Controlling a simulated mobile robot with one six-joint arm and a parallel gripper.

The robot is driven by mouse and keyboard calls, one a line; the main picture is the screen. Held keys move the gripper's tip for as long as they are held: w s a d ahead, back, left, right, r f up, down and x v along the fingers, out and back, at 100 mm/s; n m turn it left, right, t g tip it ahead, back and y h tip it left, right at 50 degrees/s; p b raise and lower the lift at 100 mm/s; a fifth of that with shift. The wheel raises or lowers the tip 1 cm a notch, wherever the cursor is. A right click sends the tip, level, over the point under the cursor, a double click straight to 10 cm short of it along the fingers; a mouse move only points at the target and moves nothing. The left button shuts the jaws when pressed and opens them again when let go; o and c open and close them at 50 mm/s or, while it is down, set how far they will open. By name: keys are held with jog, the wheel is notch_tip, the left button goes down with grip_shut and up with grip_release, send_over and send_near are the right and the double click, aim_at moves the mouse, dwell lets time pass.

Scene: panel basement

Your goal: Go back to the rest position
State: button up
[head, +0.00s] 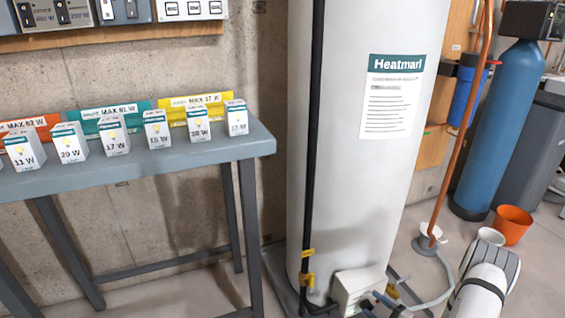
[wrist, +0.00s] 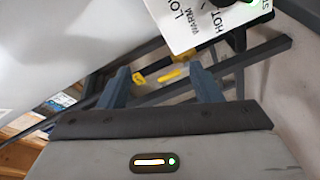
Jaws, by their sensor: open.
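My gripper (wrist: 161,84) shows in the wrist view with its two blue-grey fingers apart and nothing between them. Beyond the fingers are a dark metal frame and yellow tags (wrist: 172,75). A white control box (wrist: 188,22) with "HOT" and "WARM" lettering is close above the right finger. In the head view only a white and grey part of my arm (head: 484,283) shows at the lower right, and the gripper is not seen there.
A tall white water heater (head: 345,150) stands mid-picture, with its control box (head: 358,288) low in front. A grey table (head: 130,170) with several small wattage boxes is at left. A copper pipe (head: 465,110), blue tank (head: 510,130) and orange bucket (head: 511,226) are at right.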

jog(key=s+a+r+n+g+y+p, duration=0.15)
jog(key=a+r+n+g+p, duration=0.35)
jog(key=r+n, duration=0.6)
jog(key=s+a+r+n+g+p, duration=0.35)
jog(key=a+r+n+g, duration=0.2)
jog(key=r, duration=0.85)
jog(key=s+a+r+n+g+y+p, duration=0.1)
jog(key=a+r+n+g+p, duration=0.4)
jog(key=r+n, duration=0.65)
jog(key=s+r+n+t+h+p, duration=0.1)
jog(key=s+r+n+h+p, duration=0.3)
jog(key=r+n, duration=0.4)
jog(key=s+r+n+t+h+p, duration=0.1)
jog(key=s+r+n+h+p, duration=0.3)
jog(key=r, duration=0.8)
jog(key=s+r+n+t+h+p, duration=0.1)
jog(key=s+r+n+h+p, duration=0.3)
jog(key=s+r+n+p, duration=0.3)
notch_tip(320, 180, up, 4)
jog(key=a+n, duration=0.1)
jog(key=n, duration=0.3)
jog(key=shift+s+f+n+h, duration=0.2)
jog(key=shift+s+n+h, duration=0.1)
jog(key=shift+s+h, duration=0.1)
jog(key=shift+t, duration=0.25)
jog(key=shift+c, duration=0.2)
